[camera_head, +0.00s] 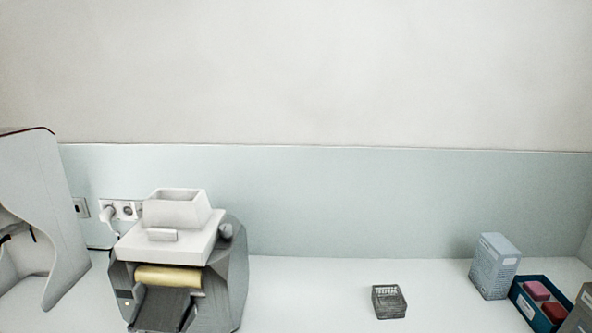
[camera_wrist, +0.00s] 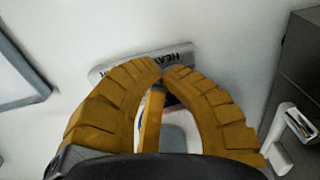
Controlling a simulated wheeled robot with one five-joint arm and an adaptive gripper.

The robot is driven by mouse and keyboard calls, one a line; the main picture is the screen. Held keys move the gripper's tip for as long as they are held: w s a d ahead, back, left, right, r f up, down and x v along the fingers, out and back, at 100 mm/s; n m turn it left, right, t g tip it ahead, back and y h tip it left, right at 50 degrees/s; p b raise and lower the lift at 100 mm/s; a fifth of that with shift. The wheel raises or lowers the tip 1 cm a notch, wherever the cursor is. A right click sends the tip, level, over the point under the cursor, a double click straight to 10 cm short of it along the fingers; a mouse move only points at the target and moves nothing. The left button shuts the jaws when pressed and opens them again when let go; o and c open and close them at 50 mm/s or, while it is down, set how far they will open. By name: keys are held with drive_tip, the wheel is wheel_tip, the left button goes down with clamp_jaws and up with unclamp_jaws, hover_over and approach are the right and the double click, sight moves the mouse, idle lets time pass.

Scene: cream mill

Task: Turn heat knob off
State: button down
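In the wrist view, a grey plate (camera_wrist: 177,60) on the pale surface carries lettering that starts with "HEA"; the rest is covered by my fingers. My gripper (camera_wrist: 162,72) has two curved, ridged orange fingers, bowed outward with their tips together in front of this plate. Between the fingers, a whitish part (camera_wrist: 174,118) with small red and blue marks shows below the plate. A narrow yellow-orange bar stands beside it, and I cannot tell what it belongs to. The heat knob's shape and setting are not clear. My gripper cannot be made out in the head view.
In the head view, a grey machine (camera_head: 232,280) with a white hopper (camera_head: 177,212) stands left of centre, near wall sockets (camera_head: 124,208). A small dark basket (camera_head: 389,302), a pale box (camera_head: 494,266) and a blue tray (camera_head: 524,304) stand right. The counter between is clear.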

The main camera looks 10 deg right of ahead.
drive_tip(key=shift+s+a+f, duration=0.25)
drive_tip(key=shift+a, duration=0.2)
drive_tip(key=shift+w+d+r+p, duration=0.1)
drive_tip(key=shift+r+p, duration=1.05)
drive_tip(key=shift+r, duration=0.5)
drive_tip(key=shift+w+d+r+p, duration=0.1)
drive_tip(key=shift+r+p, duration=1.05)
drive_tip(key=shift+r, duration=0.45)
drive_tip(key=c, duration=2)
unclamp_jaws()
drive_tip(key=shift+w+d+r, duration=0.1)
drive_tip(key=shift+w+r, duration=0.1)
drive_tip(key=shift+w, duration=0.3)
drive_tip(key=shift+w+d+r, duration=0.1)
drive_tip(key=shift+w+r, duration=0.1)
drive_tip(key=shift+w, duration=0.25)
clamp_jaws()
drive_tip(key=shift+w, duration=0.2)
wheel_tip(320, 180, down, 6)
drive_tip(key=b, duration=0.4)
drive_tip(key=shift+s+f+b, duration=0.1)
drive_tip(key=shift+f+b, duration=0.15)
drive_tip(key=shift+b, duration=0.15)
drive_tip(key=shift+f, duration=0.3)
drive_tip(key=shift+a+f, duration=0.1)
drive_tip(key=shift+a, duration=0.05)
